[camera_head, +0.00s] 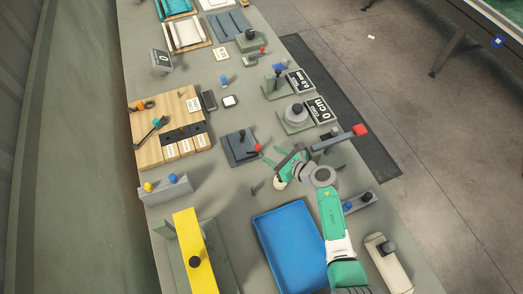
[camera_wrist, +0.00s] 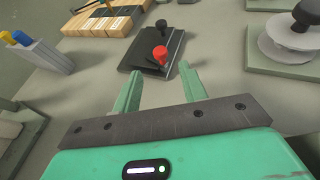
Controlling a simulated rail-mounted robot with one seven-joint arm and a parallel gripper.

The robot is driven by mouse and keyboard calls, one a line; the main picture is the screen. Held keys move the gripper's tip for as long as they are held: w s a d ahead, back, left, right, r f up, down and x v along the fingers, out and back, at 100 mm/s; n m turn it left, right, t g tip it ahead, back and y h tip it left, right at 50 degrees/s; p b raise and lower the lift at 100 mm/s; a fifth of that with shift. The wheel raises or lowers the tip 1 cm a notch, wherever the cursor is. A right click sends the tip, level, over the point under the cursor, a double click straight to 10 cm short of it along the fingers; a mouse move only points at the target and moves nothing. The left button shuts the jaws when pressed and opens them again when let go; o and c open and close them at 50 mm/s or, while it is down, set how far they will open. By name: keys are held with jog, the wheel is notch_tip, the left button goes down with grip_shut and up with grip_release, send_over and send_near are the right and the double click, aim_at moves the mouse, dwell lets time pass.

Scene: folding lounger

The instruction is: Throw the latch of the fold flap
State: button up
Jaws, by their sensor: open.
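A dark flat plate (camera_head: 238,156) lies on the bench, with a red knob (camera_head: 258,147) on its right side. In the wrist view, the plate (camera_wrist: 140,55) carries the red knob (camera_wrist: 160,54) on a dark lever and a black knob (camera_wrist: 161,25) farther back. It looks like the flap with its latch, but no label shows this. My gripper (camera_head: 268,170) is just right of and below the plate in the head view. In the wrist view my gripper (camera_wrist: 161,76) is open and empty, with the red knob just beyond its fingertips, not between them.
A wooden board (camera_head: 150,124) with tools and labelled blocks is to the left. A grey block with yellow and blue knobs (camera_head: 167,190), a yellow bar (camera_head: 193,250) and a blue tray (camera_head: 290,250) are nearer. A round knobbed fixture (camera_head: 296,115) stands right. Bare bench lies around the plate.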

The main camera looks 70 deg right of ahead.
aim_at(258, 146)
jog(key=x, duration=0.2)
jog(key=b+x, duration=0.1)
jog(key=x, duration=0.3)
jog(key=shift+w+d+r+b, duration=0.1)
jog(key=shift+w+r+b, duration=0.05)
jog(key=shift+r+b, duration=0.15)
jog(key=shift+w+d, duration=0.1)
jog(key=shift+w, duration=0.1)
grip_shut()
